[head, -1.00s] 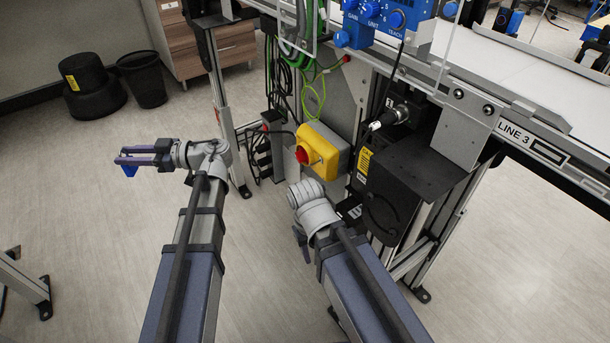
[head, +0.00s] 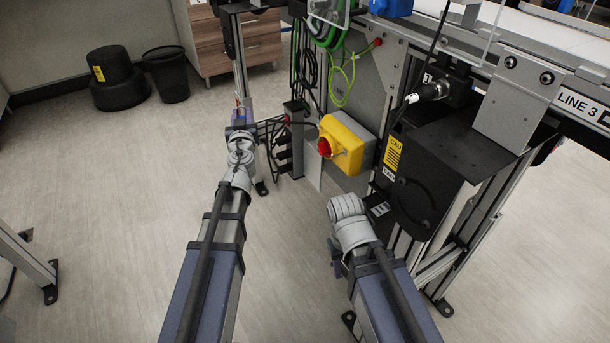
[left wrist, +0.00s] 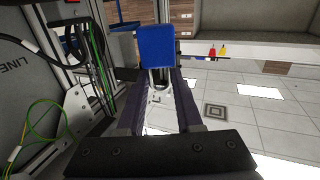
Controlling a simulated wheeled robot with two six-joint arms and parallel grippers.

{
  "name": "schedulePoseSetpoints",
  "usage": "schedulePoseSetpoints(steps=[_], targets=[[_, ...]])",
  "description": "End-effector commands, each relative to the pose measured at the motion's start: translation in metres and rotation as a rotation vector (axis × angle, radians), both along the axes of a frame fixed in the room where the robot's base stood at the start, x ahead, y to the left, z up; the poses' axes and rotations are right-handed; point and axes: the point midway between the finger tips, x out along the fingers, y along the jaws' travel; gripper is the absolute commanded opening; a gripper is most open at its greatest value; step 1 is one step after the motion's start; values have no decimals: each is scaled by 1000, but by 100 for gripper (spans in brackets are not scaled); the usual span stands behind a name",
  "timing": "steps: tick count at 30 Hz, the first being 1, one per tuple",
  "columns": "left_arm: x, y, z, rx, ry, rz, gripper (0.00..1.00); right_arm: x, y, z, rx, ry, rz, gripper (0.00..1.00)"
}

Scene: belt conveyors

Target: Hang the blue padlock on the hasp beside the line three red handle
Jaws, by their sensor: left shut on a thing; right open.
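The blue padlock (left wrist: 157,48) shows in the left wrist view at the tips of my left gripper (left wrist: 155,95). Its pale shackle points back between the dark fingers, which are shut on it. The red handle (head: 324,147) is on the box's front. The hasp beside it is too small to tell clearly. My right gripper (head: 337,262) is open, low below the box and partly hidden by its arm.
A dark box with a yellow label (head: 394,153) and a black cable plug (head: 430,92) sit right of the switch box under the LINE 3 conveyor (head: 580,103). Cables (head: 310,70) and a frame post (head: 236,60) stand near my left gripper. Open floor lies left.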

Motion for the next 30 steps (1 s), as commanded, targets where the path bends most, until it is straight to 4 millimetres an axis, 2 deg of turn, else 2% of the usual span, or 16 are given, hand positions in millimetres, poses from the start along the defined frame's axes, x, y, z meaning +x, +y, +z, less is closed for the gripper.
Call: schedulePoseSetpoints(steps=[1, 4, 7, 12, 15, 22, 30], targets=[[1, -16, -15, 1, 0, -96, 0, 0, 0, -15, 0, 0, -1, 46], [-1, -54, -28, 2, -1, -297, 0, 0, 0, -28, 1, -1, -1, 46], [-13, -90, -41, 4, 0, -497, 0, 0, 0, -41, 1, -1, -2, 46], [-46, -143, -60, 7, -3, -811, 0, 0, 1, -61, 2, -2, -3, 46], [-69, -164, -69, 8, -5, -958, 0, 0, 1, -69, 4, -2, -3, 46], [-105, -189, -78, 10, -7, -1159, 0, 0, 1, -79, 4, -2, -4, 46], [-112, -194, -78, 10, -7, -1197, 0, 0, 1, -79, 4, -2, -4, 46]])
